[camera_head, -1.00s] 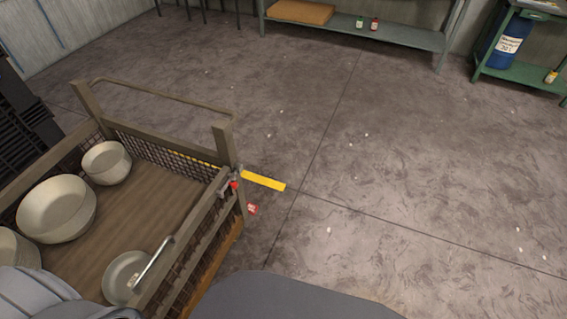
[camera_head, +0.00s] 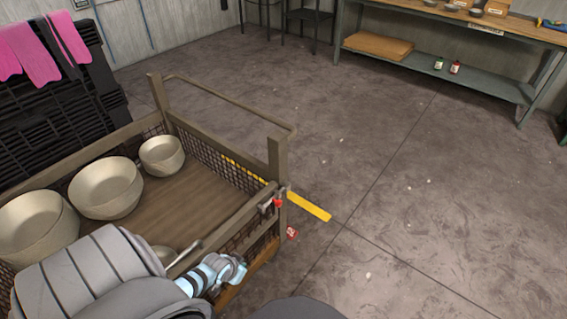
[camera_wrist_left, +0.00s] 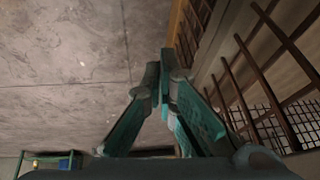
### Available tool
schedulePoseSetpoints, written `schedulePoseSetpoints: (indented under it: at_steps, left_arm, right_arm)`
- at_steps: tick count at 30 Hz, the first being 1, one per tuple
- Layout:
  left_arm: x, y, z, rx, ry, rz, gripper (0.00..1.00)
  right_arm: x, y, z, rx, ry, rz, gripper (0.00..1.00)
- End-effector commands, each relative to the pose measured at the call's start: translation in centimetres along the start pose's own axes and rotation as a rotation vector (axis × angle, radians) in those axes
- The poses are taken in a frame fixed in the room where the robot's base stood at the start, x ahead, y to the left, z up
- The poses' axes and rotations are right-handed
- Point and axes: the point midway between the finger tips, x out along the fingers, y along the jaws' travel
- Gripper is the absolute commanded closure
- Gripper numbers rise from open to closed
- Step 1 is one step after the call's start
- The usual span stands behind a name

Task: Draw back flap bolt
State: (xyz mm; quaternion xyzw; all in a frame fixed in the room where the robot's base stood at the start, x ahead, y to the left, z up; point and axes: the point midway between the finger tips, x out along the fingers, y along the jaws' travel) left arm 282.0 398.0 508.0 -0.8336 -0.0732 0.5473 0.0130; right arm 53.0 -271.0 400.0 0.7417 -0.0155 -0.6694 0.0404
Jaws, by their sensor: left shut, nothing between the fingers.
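A mesh-sided crate (camera_head: 276,158) stands at left in the head view. Near its front right corner post a small grey bolt fitting with a red part (camera_head: 277,203) sits on top of the front side. A red tag (camera_head: 292,233) shows lower, by the same corner. My left gripper (camera_head: 232,273) is outside the front side, left of and below the bolt, apart from it. In the left wrist view its fingers (camera_wrist_left: 162,72) are shut and empty, beside the crate's slatted side (camera_wrist_left: 248,75). My right gripper is not in view.
Several pale bowls (camera_head: 105,188) stand inside the crate. A thin light bar (camera_head: 184,258) lies at the front rim, partly hidden by my arm. The floor (camera_head: 420,220) at right is clear. A workbench (camera_head: 440,75) stands behind.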

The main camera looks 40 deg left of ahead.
Motion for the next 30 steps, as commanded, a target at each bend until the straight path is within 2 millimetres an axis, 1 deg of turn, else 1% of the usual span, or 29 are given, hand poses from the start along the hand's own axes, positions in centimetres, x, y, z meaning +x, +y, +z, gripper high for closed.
schedulePoseSetpoints:
  at_steps: [1,2,3,5,6,8,9,11,13,21,23,26,29,30]
  left_arm:
    - [1.7,-1.2,-4.9,0.005,0.083,0.016,1.0]
    - [1.2,-1.6,-8.2,0.012,0.129,0.039,1.0]
    - [0.1,-1.7,-12.4,0.034,0.188,0.076,1.0]
    - [-2.4,-1.0,-17.6,0.092,0.267,0.14,1.0]
    - [-4.4,-0.9,-20.5,0.125,0.31,0.174,1.0]
    - [-7.3,-0.4,-23.5,0.179,0.36,0.219,1.0]
    - [-8.8,-1.7,-25.3,0.163,0.386,0.22,1.0]
    - [-10.1,-2.5,-26.9,0.155,0.417,0.227,1.0]
    - [-10.9,-2.9,-27.8,0.15,0.433,0.231,1.0]
    - [-11.1,-3.0,-28.0,0.147,0.436,0.233,1.0]
    - [-10.9,-3.0,-28.0,0.145,0.436,0.232,1.0]
    - [-10.1,-2.8,-28.3,0.143,0.44,0.232,1.0]
    - [-8.7,-2.3,-28.9,0.142,0.439,0.234,1.0]
    - [-7.9,-2.1,-29.1,0.141,0.44,0.235,1.0]
  right_arm:
    - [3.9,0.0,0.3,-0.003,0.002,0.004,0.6]
    - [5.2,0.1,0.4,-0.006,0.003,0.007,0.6]
    - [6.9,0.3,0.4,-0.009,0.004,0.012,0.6]
    - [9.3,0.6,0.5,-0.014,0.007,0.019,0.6]
    - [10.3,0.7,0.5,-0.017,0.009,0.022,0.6]
    - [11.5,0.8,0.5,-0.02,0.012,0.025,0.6]
    - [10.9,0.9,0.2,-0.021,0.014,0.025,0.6]
    - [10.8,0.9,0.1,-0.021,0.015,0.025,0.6]
    - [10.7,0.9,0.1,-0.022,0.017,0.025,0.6]
    - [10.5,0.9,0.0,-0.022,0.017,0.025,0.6]
    - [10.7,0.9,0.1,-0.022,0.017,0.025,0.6]
    - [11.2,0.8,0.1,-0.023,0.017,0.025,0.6]
    - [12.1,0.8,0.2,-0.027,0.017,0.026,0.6]
    - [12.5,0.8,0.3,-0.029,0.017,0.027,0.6]
